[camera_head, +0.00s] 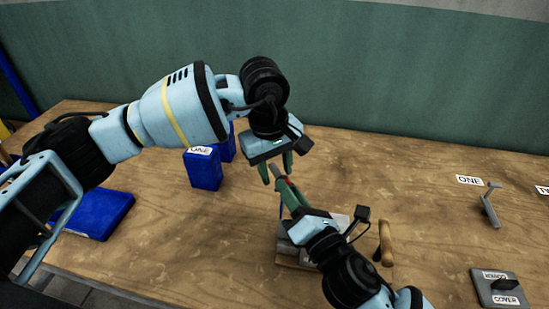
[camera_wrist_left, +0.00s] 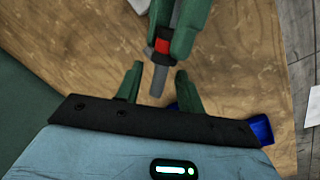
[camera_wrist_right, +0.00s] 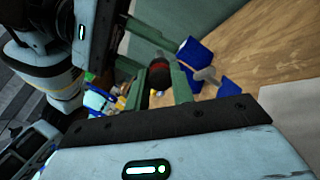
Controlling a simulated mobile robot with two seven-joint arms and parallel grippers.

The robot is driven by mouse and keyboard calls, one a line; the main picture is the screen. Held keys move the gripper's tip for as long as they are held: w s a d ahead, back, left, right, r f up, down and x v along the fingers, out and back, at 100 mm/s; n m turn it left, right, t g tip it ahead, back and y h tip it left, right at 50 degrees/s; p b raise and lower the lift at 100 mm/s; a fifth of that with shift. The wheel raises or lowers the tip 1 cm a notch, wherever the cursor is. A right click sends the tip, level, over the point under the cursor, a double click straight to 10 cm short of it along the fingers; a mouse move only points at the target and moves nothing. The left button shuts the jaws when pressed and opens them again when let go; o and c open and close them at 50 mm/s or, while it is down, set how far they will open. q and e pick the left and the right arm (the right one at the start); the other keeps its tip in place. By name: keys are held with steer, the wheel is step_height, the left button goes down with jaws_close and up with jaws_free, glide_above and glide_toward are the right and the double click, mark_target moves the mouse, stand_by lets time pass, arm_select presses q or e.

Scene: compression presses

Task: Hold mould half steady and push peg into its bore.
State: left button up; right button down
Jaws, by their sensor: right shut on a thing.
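My right gripper (camera_head: 282,187) is shut on a grey peg with a red band (camera_wrist_left: 159,70), held up off the table. The peg also shows between the green fingers in the right wrist view (camera_wrist_right: 159,76). My left gripper (camera_head: 275,168) is open. In the left wrist view its two fingers (camera_wrist_left: 153,85) stand apart on either side of the peg's grey tip, with gaps visible. Pale grey blocks (camera_head: 286,246) sit on the table below and behind my right gripper, which hides much of them. I cannot tell whether the mould half is among them, and no bore shows.
Blue boxes (camera_head: 204,171), one labelled ONE, stand at the back left. A blue tray (camera_head: 105,213) lies at left. A wooden handle (camera_head: 385,243) is beside the blocks. A grey bracket (camera_head: 490,207) and a COVER plate (camera_head: 499,289) are at right. The table's middle right is clear.

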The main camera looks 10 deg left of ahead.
arm_select(q)
jaws_close()
arm_select(e)
steer(key=c, duration=1.1)
jaws_free()
steer(key=v, duration=1.2)
